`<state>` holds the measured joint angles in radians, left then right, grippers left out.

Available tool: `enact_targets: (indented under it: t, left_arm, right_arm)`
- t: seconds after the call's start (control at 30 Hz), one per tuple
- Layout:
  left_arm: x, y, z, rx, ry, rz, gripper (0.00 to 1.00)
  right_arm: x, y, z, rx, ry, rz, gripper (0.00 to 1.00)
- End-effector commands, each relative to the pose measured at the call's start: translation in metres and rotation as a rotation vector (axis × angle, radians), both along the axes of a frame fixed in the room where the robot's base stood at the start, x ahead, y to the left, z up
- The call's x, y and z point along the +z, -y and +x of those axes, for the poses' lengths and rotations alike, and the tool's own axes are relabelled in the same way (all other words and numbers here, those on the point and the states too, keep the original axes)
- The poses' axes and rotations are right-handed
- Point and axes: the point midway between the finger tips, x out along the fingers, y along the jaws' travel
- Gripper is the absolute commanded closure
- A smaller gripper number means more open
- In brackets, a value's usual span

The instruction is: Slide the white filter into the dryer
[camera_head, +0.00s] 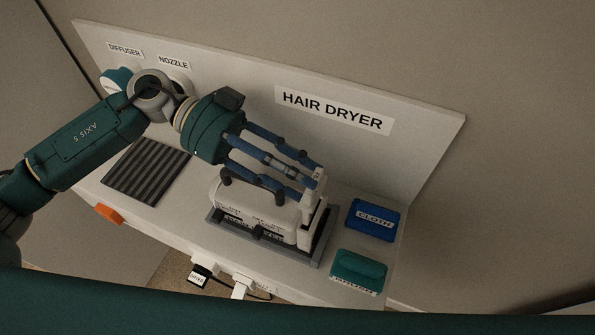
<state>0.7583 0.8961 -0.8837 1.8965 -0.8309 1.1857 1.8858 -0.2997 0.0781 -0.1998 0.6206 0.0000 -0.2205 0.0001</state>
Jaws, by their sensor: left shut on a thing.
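The white dryer (250,205) lies on a grey stand on the shelf, below the HAIR DRYER label. My left gripper (310,183) reaches over the dryer from the upper left, its blue fingers shut on the white filter (312,212) at the dryer's right end. The filter looks upright and very close to the dryer's body. I cannot tell whether it is seated or only beside it, since both are white and the fingers cover part of them. My right gripper is not in view.
A dark ribbed mat (147,170) lies to the left, with an orange piece (109,214) at the front edge. A back panel (425,130) rises behind. Plugs and cords hang in front.

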Motion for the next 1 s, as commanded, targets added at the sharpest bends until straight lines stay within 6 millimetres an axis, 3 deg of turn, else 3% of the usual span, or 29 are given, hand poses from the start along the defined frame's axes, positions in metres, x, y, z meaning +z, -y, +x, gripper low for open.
enact_targets:
  t: [1.0]
  left_arm:
    - [-0.0048, 0.0002, -0.0001, -0.001, -0.001, -0.005, 0.97]
  right_arm:
    - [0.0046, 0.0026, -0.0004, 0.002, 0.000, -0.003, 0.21]
